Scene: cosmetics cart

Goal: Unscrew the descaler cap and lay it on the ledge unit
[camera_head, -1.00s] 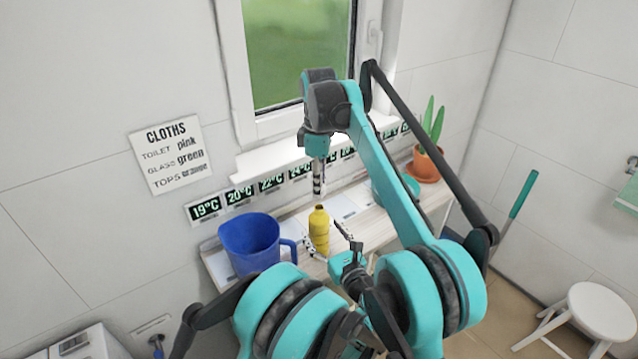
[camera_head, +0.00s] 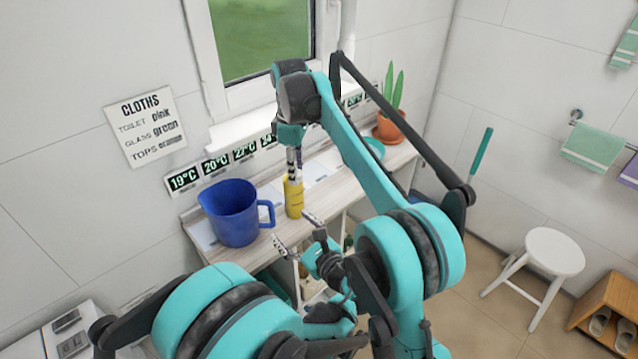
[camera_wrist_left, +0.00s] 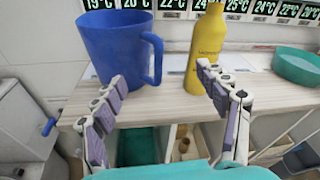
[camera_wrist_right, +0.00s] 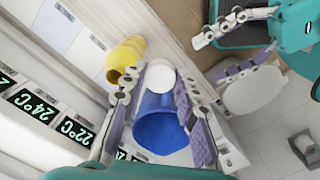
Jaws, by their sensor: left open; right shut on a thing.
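The yellow descaler bottle (camera_head: 293,200) stands upright on the ledge unit (camera_head: 345,188), right of the blue jug. In the right wrist view the bottle (camera_wrist_right: 126,56) shows a bare, open neck. My right gripper (camera_head: 293,172) is over the bottle's top in the head view. In its wrist view it is shut on a round white cap (camera_wrist_right: 160,76), apart from the bottle. My left gripper (camera_head: 296,232) is open and empty in front of the bottle. In the left wrist view the bottle (camera_wrist_left: 206,55) is beyond the right finger, its top cut off.
A blue jug (camera_head: 232,212) stands left of the bottle. A teal bowl (camera_head: 372,148) and a potted plant (camera_head: 390,126) stand farther right on the ledge unit. Temperature labels (camera_head: 216,164) line its back. A white stool (camera_head: 555,252) stands on the floor at right.

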